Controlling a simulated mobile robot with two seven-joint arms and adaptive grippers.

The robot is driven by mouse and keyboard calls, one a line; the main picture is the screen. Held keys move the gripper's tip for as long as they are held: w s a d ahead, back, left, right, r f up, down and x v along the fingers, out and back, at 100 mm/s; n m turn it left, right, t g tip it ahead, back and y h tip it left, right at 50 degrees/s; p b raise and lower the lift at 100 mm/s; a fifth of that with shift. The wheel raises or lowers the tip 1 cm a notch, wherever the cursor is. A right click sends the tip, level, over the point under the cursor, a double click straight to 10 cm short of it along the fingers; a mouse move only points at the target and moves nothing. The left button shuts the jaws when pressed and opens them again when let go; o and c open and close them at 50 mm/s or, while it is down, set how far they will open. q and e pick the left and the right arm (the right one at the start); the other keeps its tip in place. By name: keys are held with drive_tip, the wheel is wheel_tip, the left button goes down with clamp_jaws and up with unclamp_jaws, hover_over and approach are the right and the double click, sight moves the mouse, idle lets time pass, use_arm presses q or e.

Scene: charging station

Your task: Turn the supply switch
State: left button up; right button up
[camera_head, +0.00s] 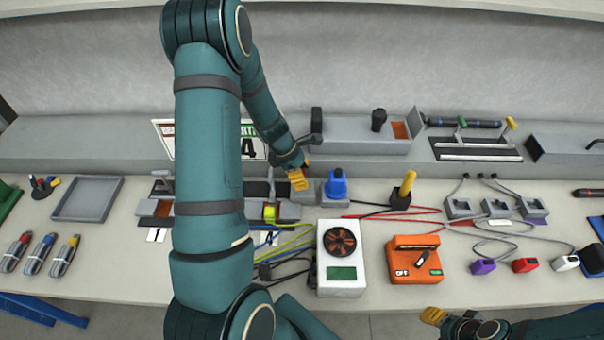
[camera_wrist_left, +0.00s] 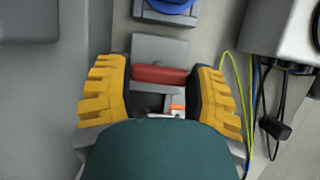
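My left gripper (camera_head: 298,178) reaches down over a small grey block beside the blue knob (camera_head: 336,184). In the left wrist view its yellow fingers (camera_wrist_left: 159,85) stand wide apart on either side of a red bar handle (camera_wrist_left: 160,75). The bar lies across the gap; I cannot tell if the fingers touch its ends. The grey block (camera_wrist_left: 160,47) shows beyond the bar. An orange box marked OFF (camera_head: 414,272), with a small black lever, stands at the right front. My right gripper is partly in view at the bottom edge, one yellow fingertip showing; its opening is hidden.
A white fan box (camera_head: 341,285) stands in front of the blue knob. A yellow-handled lever (camera_head: 406,185) stands to the right. Loose cables and several coloured plugs lie further right. A grey tray (camera_head: 87,197) lies at left. My left arm hides part of the table.

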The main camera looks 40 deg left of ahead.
use_arm(q)
drive_tip(key=shift+m, duration=0.4)
drive_tip(key=m+g+p, duration=0.1)
drive_tip(key=m, duration=0.1)
drive_tip(key=shift+m+h, duration=0.3)
drive_tip(key=shift+m, duration=0.1)
drive_tip(key=m+g, duration=0.1)
drive_tip(key=m, duration=0.3)
drive_tip(key=shift+w+m+g+h, duration=0.1)
drive_tip(key=shift+m+g+h, duration=0.2)
drive_tip(key=shift+g, duration=0.1)
drive_tip(key=m+g, duration=0.1)
drive_tip(key=m, duration=0.3)
drive_tip(key=shift+g, duration=0.4)
drive_tip(key=m, duration=0.2)
drive_tip(key=m+g+y, duration=0.1)
drive_tip(key=m, duration=0.2)
drive_tip(key=shift+d+g+y, duration=0.1)
drive_tip(key=shift+g+y, duration=0.2)
drive_tip(key=shift+m, duration=0.5)
drive_tip(key=o, duration=1.2)
drive_tip(key=shift+w, duration=0.1)
